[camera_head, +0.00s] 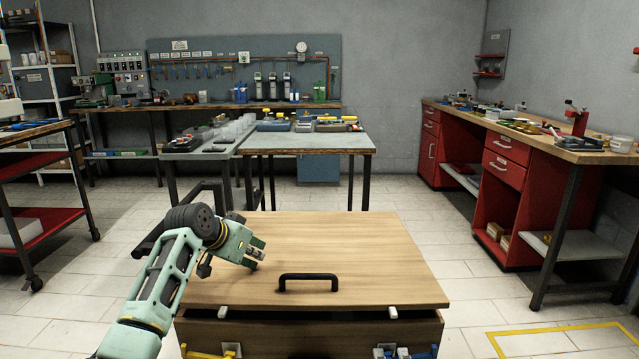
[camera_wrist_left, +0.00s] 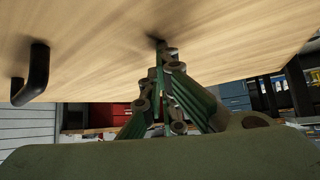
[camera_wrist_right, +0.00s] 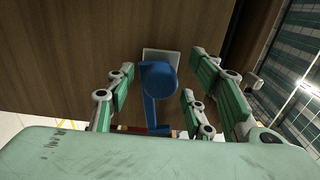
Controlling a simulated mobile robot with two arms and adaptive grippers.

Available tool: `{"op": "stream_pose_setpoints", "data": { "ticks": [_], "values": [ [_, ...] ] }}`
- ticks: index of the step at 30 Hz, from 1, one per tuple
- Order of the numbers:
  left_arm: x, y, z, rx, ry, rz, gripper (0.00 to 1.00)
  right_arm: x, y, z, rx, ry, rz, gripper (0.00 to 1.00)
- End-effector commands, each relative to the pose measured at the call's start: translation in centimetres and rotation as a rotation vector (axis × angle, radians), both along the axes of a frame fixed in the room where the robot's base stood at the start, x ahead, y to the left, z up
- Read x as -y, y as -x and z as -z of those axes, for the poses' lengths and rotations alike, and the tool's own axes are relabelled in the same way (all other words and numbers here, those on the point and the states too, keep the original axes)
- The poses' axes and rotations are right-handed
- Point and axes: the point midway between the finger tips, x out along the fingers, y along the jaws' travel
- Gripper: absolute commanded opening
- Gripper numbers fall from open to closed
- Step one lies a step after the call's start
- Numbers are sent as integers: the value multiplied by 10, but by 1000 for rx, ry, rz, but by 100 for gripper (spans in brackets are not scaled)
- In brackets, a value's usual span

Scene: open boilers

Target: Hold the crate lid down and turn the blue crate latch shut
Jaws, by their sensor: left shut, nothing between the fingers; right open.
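The crate has a pale wooden lid (camera_head: 360,240) with a black handle (camera_head: 308,277); a dark gap shows under its front edge, above the brown crate body (camera_head: 300,338). My left gripper (camera_head: 258,250) is shut and empty, its tips at the lid's top left of the handle. In the left wrist view the tips (camera_wrist_left: 160,46) meet a dark shadow on the lid and seem to touch it. The blue latch (camera_wrist_right: 158,82) sits on a grey plate on the crate front, its arm pointing down in the right wrist view. My right gripper (camera_wrist_right: 160,74) is open, its fingers on either side of the latch.
A yellow latch (camera_head: 196,353) is at the crate's lower front left, partly cut off. A grey-topped table (camera_head: 310,142) stands behind the crate. A red workbench (camera_head: 530,185) stands at the right. Tiled floor between them is clear.

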Motion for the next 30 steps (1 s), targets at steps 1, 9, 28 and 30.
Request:
{"op": "stream_pose_setpoints", "data": {
  "ticks": [1, 9, 28, 30],
  "values": [
    [0, 0, 1, -1, 0, 1, 0, 0, 0, 0, 0, 0, 0, 48],
    [0, 0, 3, -2, 0, 1, 0, 0, 0, 0, 0, 0, 0, 48],
    [0, 0, 22, -3, 0, 0, 0, 0, 0, 0, 0, 0, 0, 48],
    [0, 1, 25, -4, -1, 0, 0, 0, 0, 0, 0, 0, 0, 48]
  ]
}}
